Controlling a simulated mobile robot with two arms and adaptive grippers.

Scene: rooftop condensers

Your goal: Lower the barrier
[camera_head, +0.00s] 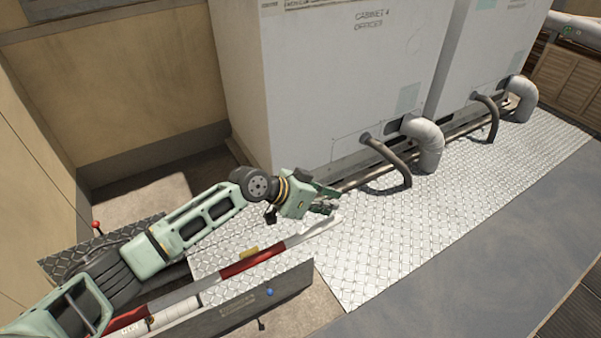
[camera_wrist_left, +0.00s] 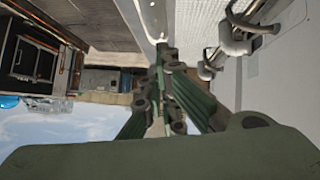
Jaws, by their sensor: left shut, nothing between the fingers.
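The barrier is a red and white striped pole (camera_head: 250,262) that runs from the lower left to a pale end near the middle of the head view. I cannot tell for sure how far it is tilted. My left gripper (camera_head: 331,201) is shut and empty, just above the pole's pale end in the picture. I cannot tell whether it touches the pole. In the left wrist view the closed fingers (camera_wrist_left: 166,52) point to the top, near a thin pale bar that seems to be the pole. My right gripper is not in view.
A grey panel with a blue button (camera_head: 269,292) stands beside the pole. Large white cabinets (camera_head: 335,85) with bent pipes (camera_head: 425,145) stand behind. A red-knobbed lever (camera_head: 97,226) is at the left. The tread-plate floor (camera_head: 400,235) to the right is clear.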

